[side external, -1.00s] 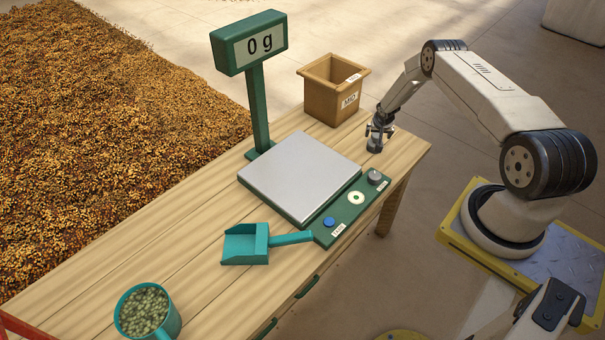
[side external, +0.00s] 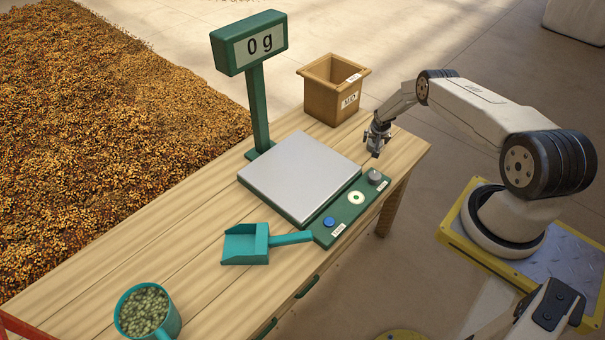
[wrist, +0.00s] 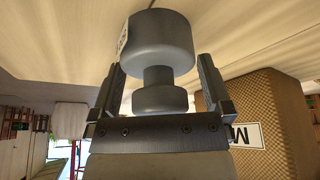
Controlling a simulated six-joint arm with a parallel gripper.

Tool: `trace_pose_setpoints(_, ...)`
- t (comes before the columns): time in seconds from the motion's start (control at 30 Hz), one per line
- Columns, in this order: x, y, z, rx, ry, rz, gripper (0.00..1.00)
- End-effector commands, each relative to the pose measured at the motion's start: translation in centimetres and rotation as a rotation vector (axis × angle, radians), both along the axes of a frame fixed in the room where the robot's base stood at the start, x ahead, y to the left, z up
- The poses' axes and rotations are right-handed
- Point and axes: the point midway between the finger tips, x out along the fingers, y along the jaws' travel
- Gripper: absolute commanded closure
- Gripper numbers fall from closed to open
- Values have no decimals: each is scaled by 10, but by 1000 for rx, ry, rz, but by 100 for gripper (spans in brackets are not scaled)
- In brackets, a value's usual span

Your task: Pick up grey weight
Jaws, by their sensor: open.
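The grey weight (wrist: 160,45) shows in the wrist view as a dark grey cylinder with a narrow neck and a smaller round knob. A pale label is partly visible on its left side. My gripper (side external: 376,146) is open over the far right end of the table in the side view. In the wrist view, my gripper's fingers (wrist: 162,68) stand apart on both sides of the weight's neck and knob, with gaps visible. In the side view the weight is too small and covered by the gripper to make out clearly.
A brown box (side external: 335,92) with a label stands behind the gripper. The scale's plate (side external: 300,177) is to the left, its display (side external: 250,45) reading 0 g. A teal scoop (side external: 245,245) and a cup of green beans (side external: 147,312) are on the table (side external: 180,240).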

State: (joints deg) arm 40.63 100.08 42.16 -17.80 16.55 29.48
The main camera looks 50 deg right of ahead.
Motion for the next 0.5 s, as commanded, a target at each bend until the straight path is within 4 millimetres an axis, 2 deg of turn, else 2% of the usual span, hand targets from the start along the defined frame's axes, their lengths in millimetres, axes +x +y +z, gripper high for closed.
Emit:
trace_pose_setpoints(0.37,0,0,0,0,0,0,0)
trace_pose_setpoints(0.5,0,0,0,0,0,0,44)
